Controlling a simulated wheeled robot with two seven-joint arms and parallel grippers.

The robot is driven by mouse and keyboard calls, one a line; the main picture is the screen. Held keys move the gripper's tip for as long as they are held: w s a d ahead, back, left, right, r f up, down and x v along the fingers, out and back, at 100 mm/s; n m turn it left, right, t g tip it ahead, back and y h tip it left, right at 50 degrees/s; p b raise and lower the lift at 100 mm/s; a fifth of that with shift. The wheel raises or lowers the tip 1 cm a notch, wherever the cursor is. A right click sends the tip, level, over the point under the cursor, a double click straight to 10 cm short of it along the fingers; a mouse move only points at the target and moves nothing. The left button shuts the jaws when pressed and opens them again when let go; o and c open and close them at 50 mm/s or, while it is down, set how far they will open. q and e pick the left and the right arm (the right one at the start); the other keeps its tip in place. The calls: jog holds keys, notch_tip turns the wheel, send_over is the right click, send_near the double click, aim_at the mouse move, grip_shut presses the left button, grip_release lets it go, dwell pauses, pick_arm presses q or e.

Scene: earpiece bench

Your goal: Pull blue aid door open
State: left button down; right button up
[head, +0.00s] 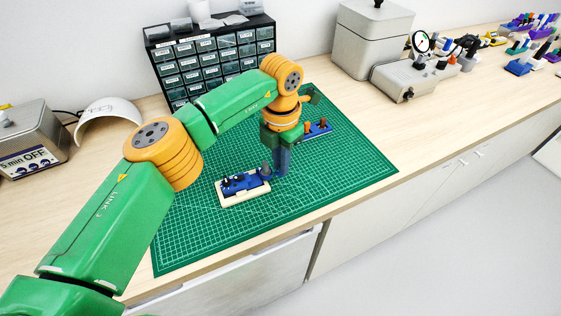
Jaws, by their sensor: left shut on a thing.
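The blue aid (240,184) sits on a cream-coloured holder (245,197) on the green cutting mat (330,165). My left gripper (274,171) points down at the right end of the blue aid. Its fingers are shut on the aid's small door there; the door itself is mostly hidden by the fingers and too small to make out. How far the door stands open cannot be told. My right gripper is not in view.
A second blue piece (319,129) with orange-brown parts lies behind my left gripper on the mat. A black drawer cabinet (212,62) stands at the back. A grey box (372,38) and instrument (410,80) stand right. The mat's front is clear.

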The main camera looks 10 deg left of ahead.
pick_arm(q)
jog(key=shift+w, duration=0.1)
dwell(0.3)
jog(key=c, duration=0.9)
grip_release()
notch_tip(320, 180, up, 7)
jog(key=shift+r, duration=0.1)
